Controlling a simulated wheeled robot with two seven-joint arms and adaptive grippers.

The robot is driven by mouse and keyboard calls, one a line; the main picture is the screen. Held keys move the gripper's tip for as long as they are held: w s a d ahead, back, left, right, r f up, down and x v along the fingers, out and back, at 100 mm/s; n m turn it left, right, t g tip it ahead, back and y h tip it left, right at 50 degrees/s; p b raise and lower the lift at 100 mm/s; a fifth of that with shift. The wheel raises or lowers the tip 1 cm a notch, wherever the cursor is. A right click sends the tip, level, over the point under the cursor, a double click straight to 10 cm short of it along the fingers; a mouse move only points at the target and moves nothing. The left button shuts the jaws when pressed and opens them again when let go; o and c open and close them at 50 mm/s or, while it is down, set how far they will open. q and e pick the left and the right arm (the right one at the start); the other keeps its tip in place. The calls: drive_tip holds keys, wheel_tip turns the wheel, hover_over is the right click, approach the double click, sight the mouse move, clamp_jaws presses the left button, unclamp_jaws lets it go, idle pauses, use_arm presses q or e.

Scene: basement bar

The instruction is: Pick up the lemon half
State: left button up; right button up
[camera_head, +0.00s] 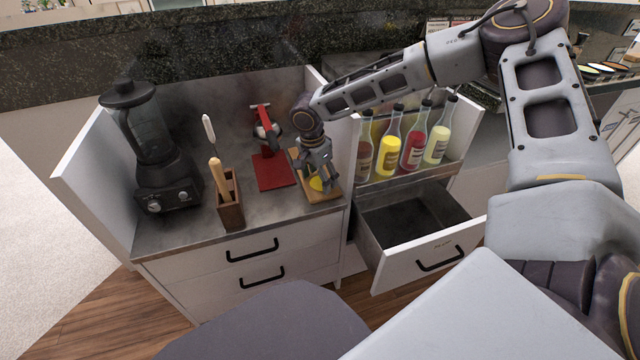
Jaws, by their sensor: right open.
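The yellow lemon half (316,184) lies on a small wooden board (327,196) near the right end of the counter. My right gripper (324,184) points down over the board, with its fingers around or just above the lemon half. The fingers are open and cover part of the lemon; I cannot tell whether they touch it. My left gripper is not in view.
A red citrus press (270,150) stands left of the board. A wooden holder with utensils (229,200) and a black blender (155,160) stand farther left. Several bottles (412,140) stand on the right, above an open drawer (420,262). The counter's front middle is clear.

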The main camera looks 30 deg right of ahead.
sight(319, 178)
idle(0.4)
drive_tip(key=c, duration=1)
drive_tip(key=shift+r, duration=0.1)
